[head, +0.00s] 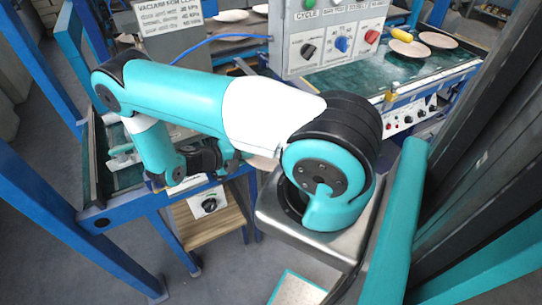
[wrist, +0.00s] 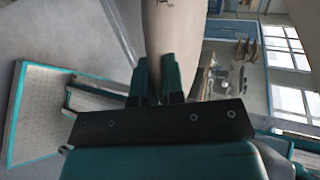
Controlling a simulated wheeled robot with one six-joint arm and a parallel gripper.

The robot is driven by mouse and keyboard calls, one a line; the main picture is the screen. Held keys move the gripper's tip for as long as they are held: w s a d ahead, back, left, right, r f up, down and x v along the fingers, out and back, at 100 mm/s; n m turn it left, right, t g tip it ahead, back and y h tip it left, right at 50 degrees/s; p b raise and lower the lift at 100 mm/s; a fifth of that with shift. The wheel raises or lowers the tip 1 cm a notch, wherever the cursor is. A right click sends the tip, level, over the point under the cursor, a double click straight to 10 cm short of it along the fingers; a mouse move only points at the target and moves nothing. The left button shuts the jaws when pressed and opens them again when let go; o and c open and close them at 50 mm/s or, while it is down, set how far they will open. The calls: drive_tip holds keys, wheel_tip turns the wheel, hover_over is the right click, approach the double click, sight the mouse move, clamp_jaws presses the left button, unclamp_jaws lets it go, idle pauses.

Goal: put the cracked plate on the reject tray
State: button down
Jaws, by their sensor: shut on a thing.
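My gripper (wrist: 160,80) is shut on a beige plate (wrist: 172,30), which stands edge-on between the two teal fingers in the wrist view. In the head view a small pale part, probably of this plate (head: 262,163), shows just below my white arm link; the fingers are mostly hidden there. A pale, speckled tray with a teal rim (wrist: 14,112) lies to the left of the gripper in the wrist view, apart from the plate. A similar tray shows at the bottom edge of the head view (head: 298,290). I cannot read any reject label.
Other plates (head: 410,46) lie on a green belt at the back right, with a yellow object (head: 402,35) beside them. A control box (head: 335,42) with knobs stands at the back. Blue frame posts (head: 40,180) and a wooden shelf (head: 210,222) stand at the left.

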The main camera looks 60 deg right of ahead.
drive_tip(key=shift+s+d, duration=0.45)
drive_tip(key=shift+d, duration=0.35)
drive_tip(key=shift+s+d, duration=0.35)
drive_tip(key=shift+d, duration=0.15)
wheel_tip(320, 180, down, 4)
drive_tip(key=shift+r+b, duration=0.2)
drive_tip(key=shift+b, duration=0.9)
drive_tip(key=shift+s+d, duration=0.1)
drive_tip(key=shift+r, duration=0.1)
drive_tip(key=shift+f+b, duration=0.4)
drive_tip(key=shift+f, duration=0.05)
drive_tip(key=shift+f, duration=0.2)
drive_tip(key=c, duration=1.2)
unclamp_jaws()
